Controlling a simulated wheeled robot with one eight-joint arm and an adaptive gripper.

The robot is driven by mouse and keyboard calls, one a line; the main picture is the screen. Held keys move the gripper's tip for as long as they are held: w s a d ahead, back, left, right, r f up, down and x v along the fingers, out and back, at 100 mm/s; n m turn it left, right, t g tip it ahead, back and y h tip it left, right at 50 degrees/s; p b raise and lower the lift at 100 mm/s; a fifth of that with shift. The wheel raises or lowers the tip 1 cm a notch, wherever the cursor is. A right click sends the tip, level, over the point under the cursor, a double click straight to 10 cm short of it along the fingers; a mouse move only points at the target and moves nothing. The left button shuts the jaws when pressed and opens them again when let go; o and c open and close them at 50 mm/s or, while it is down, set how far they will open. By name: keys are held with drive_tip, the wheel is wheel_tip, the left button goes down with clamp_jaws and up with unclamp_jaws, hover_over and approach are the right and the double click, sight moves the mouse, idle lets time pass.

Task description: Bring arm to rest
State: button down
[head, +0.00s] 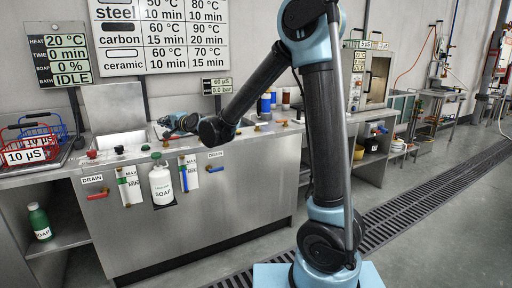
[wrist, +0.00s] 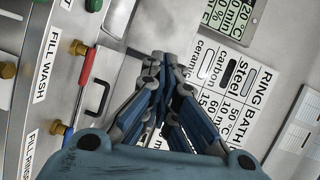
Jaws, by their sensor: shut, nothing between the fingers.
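My arm rises from its base at the right of the head view and bends over to the left. My gripper (head: 180,124) hangs over the back part of the steel wash bench (head: 220,175), in front of the wall. In the wrist view my gripper (wrist: 166,58) points toward the steel surface, its fingertips together with nothing between them. A red-handled valve (wrist: 86,68) and a black handle (wrist: 98,98) show to the left of the fingers.
A white bottle (head: 161,182) hangs on the bench front. Red and blue baskets (head: 40,132) stand at the left. A green soap bottle (head: 40,222) is on the lower shelf. A sign with temperatures (head: 160,36) is on the wall. Open floor (head: 440,230) lies at the right.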

drive_tip(key=s+d+f+n+g+h, duration=0.1)
drive_tip(key=s+d+f+n+h, duration=0.1)
drive_tip(key=d, duration=0.9)
drive_tip(key=s+d+f+n+g+h, duration=0.1)
drive_tip(key=s+d+f+h, duration=0.15)
drive_tip(key=d, duration=0.85)
drive_tip(key=s+d+f+n+g+h, duration=0.1)
drive_tip(key=s+d+f+n+h, duration=0.15)
drive_tip(key=d, duration=0.75)
drive_tip(key=s+d+f+g+h, duration=0.2)
drive_tip(key=s+d+f, duration=0.5)
drive_tip(key=s+d, duration=0.5)
drive_tip(key=s+d+f+g+h, duration=0.3)
drive_tip(key=s+d+f, duration=0.4)
drive_tip(key=s+d, duration=0.6)
drive_tip(key=shift+s+d+f+n+h, duration=0.2)
drive_tip(key=shift+s+d+n+h, duration=0.1)
drive_tip(key=shift+d+n+h, duration=0.3)
drive_tip(key=shift+s, duration=0.1)
